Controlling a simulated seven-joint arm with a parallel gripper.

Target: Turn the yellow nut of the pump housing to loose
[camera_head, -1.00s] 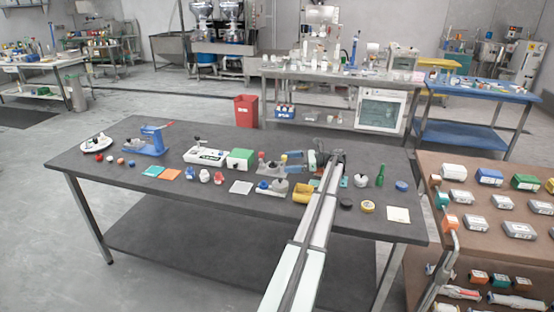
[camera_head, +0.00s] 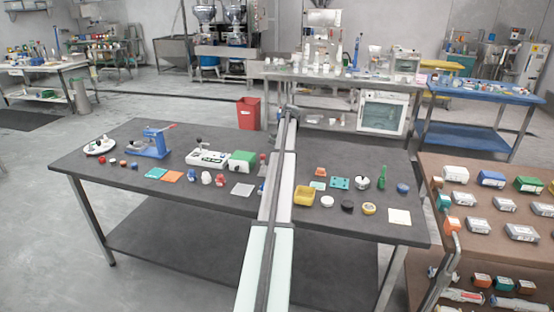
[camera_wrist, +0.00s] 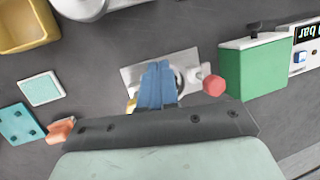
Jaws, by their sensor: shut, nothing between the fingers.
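The pump housing (camera_wrist: 190,60) is a grey metal part on a flat plate in the wrist view, with a red knob (camera_wrist: 214,86) at its right. A small bit of the yellow nut (camera_wrist: 131,105) shows at the left edge of my fingers; the rest is hidden. My gripper (camera_wrist: 158,68) has blue fingers, shut together with nothing between them, over the middle of the housing. I cannot tell whether they touch it. In the head view my arm hides the gripper and most of the housing; only its red end (camera_head: 262,157) shows left of the arm.
A green box (camera_wrist: 255,68) stands close right of the housing in the wrist view. To the left are a yellow bin (camera_wrist: 25,28), a pale teal pad (camera_wrist: 41,89), a teal block (camera_wrist: 18,123) and an orange piece (camera_wrist: 61,130). Bare dark table (camera_wrist: 95,75) lies between.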

